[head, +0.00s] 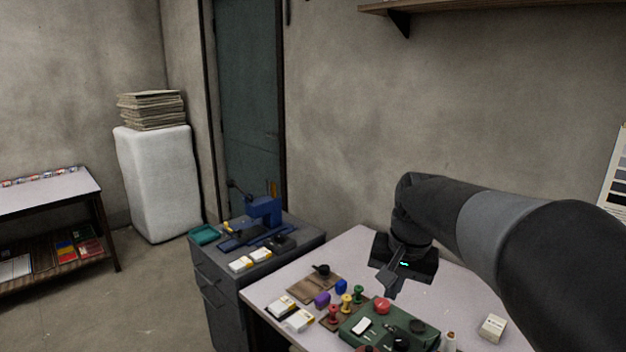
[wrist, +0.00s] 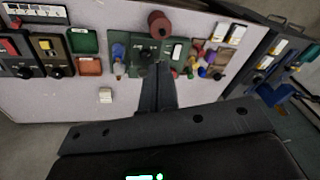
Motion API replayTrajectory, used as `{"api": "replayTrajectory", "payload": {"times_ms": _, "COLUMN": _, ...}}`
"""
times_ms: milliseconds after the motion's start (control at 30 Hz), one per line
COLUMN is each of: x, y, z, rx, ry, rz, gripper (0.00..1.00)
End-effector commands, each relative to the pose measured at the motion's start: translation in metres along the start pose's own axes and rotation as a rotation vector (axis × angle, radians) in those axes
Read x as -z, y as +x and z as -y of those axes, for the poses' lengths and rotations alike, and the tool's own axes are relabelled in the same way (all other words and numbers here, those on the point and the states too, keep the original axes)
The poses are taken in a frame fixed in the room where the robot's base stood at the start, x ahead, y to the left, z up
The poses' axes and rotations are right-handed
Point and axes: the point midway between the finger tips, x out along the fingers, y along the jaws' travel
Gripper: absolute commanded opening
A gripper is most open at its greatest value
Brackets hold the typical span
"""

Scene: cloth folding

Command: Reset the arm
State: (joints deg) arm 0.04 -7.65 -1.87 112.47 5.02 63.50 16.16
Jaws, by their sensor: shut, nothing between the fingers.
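My arm reaches in from the right of the head view, and my gripper (head: 390,292) hangs above the white table (head: 262,290). In the wrist view my gripper (wrist: 158,68) points toward the table, its two fingers together with nothing between them. A green box (head: 352,325) with knobs and a switch lies below and beyond the fingers; it also shows in the wrist view (wrist: 148,60). I see no cloth in either view.
Spools, a red knob (head: 382,306), wooden boards (head: 304,290) and small boxes crowd the table. A small white box (head: 492,327) stands at the right. A grey cabinet (head: 210,283) with a blue vise (head: 264,212) adjoins the table. A shelf (head: 480,7) hangs above.

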Motion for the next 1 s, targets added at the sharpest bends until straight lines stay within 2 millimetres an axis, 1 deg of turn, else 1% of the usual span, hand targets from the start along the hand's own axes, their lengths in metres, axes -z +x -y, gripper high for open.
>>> {"api": "replayTrajectory", "payload": {"times_ms": 33, "x": -0.015, "y": -0.007, "z": -0.005, "rx": 0.004, "ry": -0.026, "rz": -0.025, "gripper": 0.00}}
{"api": "replayTrajectory", "payload": {"times_ms": 267, "x": -0.076, "y": -0.019, "z": -0.026, "rx": 0.005, "ry": -0.147, "rz": -0.123, "gripper": 0.00}}
{"api": "replayTrajectory", "payload": {"times_ms": 400, "x": -0.112, "y": -0.018, "z": -0.040, "rx": -0.002, "ry": -0.222, "rz": -0.183, "gripper": 0.00}}
{"api": "replayTrajectory", "payload": {"times_ms": 500, "x": -0.135, "y": -0.015, "z": -0.049, "rx": -0.007, "ry": -0.272, "rz": -0.223, "gripper": 0.00}}
{"api": "replayTrajectory", "payload": {"times_ms": 600, "x": -0.153, "y": -0.010, "z": -0.057, "rx": -0.014, "ry": -0.313, "rz": -0.256, "gripper": 0.00}}
{"api": "replayTrajectory", "payload": {"times_ms": 700, "x": -0.166, "y": -0.006, "z": -0.062, "rx": -0.020, "ry": -0.342, "rz": -0.279, "gripper": 0.00}}
{"api": "replayTrajectory", "payload": {"times_ms": 800, "x": -0.172, "y": -0.003, "z": -0.065, "rx": -0.023, "ry": -0.358, "rz": -0.292, "gripper": 0.00}}
{"api": "replayTrajectory", "payload": {"times_ms": 1000, "x": -0.174, "y": -0.002, "z": -0.066, "rx": -0.025, "ry": -0.365, "rz": -0.294, "gripper": 0.00}}
